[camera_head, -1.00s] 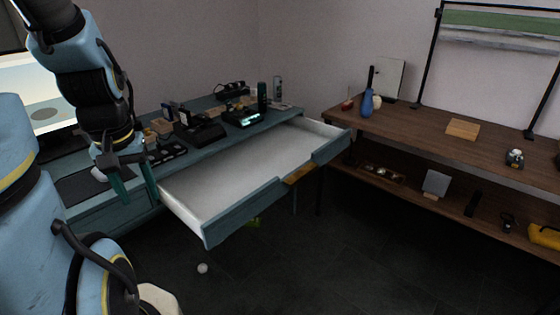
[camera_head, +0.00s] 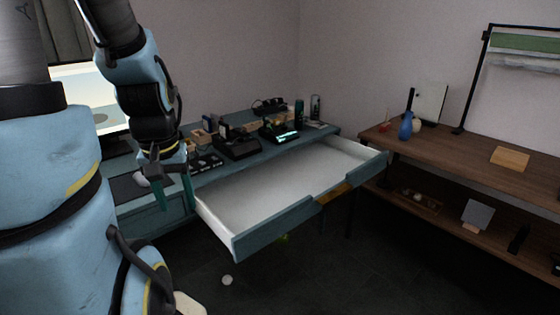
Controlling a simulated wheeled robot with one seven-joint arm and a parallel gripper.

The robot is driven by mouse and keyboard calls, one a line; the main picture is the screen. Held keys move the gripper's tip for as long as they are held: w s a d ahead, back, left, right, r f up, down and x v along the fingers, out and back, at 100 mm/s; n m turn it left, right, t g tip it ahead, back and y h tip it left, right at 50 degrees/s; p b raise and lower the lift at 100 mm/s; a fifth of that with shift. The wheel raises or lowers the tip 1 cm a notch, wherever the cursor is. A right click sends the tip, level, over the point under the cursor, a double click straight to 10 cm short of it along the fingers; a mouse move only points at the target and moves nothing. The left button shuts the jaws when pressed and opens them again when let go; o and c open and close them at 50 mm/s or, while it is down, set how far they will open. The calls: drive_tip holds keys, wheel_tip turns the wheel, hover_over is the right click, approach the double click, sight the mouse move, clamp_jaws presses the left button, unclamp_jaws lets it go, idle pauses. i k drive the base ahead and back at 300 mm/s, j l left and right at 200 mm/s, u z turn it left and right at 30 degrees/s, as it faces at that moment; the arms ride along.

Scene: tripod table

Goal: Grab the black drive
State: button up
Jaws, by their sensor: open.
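I cannot tell for sure which item is the black drive. Several dark items stand on the blue desk (camera_head: 130,219), among them a black boxy device (camera_head: 237,148) and another black device with a lit green strip (camera_head: 280,133). A small dark upright item (camera_head: 518,239) also stands on the lower shelf at the right. My gripper (camera_head: 175,196) hangs fingers down in front of the desk's front edge, left of the open drawer. Its teal fingers are apart with nothing seen between them.
The pulled-out drawer (camera_head: 275,229) looks empty and juts into the room. A wooden workbench (camera_head: 460,165) with a lower shelf stands at the right, holding a blue vase (camera_head: 406,126) and a wooden block (camera_head: 510,158). A small white ball (camera_head: 227,280) lies on the dark floor.

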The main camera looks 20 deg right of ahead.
sight(224, 131)
drive_tip(key=i+l+u, duration=0.45)
drive_tip(key=l+u, duration=0.25)
drive_tip(key=i+l+u, duration=0.15)
drive_tip(key=l+u, duration=0.2)
